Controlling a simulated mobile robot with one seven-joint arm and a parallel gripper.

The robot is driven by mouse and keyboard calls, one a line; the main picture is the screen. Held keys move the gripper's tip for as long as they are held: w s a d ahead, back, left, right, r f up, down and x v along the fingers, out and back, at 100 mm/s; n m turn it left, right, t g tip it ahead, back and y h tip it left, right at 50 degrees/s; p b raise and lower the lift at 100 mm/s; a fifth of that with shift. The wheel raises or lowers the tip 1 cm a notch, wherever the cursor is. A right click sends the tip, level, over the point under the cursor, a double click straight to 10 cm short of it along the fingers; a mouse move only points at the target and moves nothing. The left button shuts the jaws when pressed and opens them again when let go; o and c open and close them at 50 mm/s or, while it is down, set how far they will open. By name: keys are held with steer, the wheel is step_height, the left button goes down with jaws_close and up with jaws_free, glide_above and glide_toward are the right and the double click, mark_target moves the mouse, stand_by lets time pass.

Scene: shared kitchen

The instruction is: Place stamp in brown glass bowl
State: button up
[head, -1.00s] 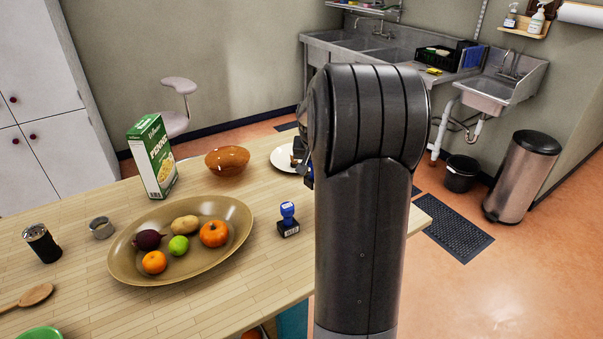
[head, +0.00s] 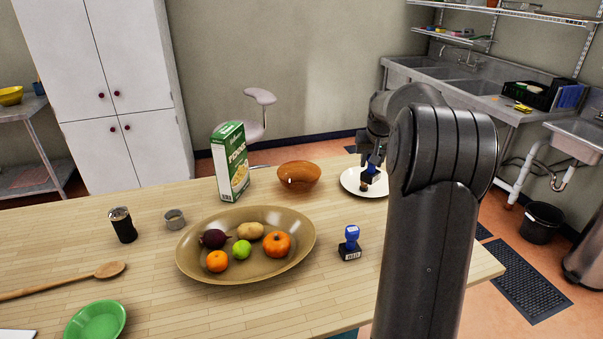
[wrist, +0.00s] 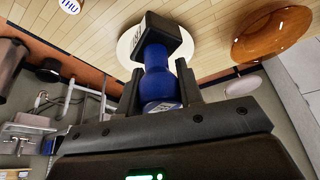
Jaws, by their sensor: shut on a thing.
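The brown glass bowl (head: 299,177) stands on the wooden table beside the pasta box; it also shows at the upper right of the wrist view (wrist: 272,35). My gripper (head: 371,164) is over the white plate, right of the bowl. In the wrist view my gripper (wrist: 160,85) is shut on a stamp (wrist: 156,66) with a blue handle and black base. The held stamp is mostly hidden in the head view. A second blue and black stamp (head: 350,244) stands on the table near the front; its label shows at the top left of the wrist view.
The white plate (head: 351,183) lies under my gripper. A green pasta box (head: 231,163) stands left of the bowl. A wide brown dish (head: 207,269) with fruit and vegetables lies in front of it. A metal cup, dark jar, wooden spoon and green bowl are farther left.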

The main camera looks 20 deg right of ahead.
steer(key=w+a+n+y, duration=0.2)
steer(key=w+a+n, duration=0.2)
steer(key=w+a, duration=0.6)
glide_toward(298, 169)
steer(key=s+a+f, duration=0.2)
steer(key=shift+d+f, duration=0.1)
steer(key=shift+f, duration=1.65)
steer(key=shift+f, duration=0.15)
steer(key=o, duration=1.1)
steer(key=shift+c, duration=0.2)
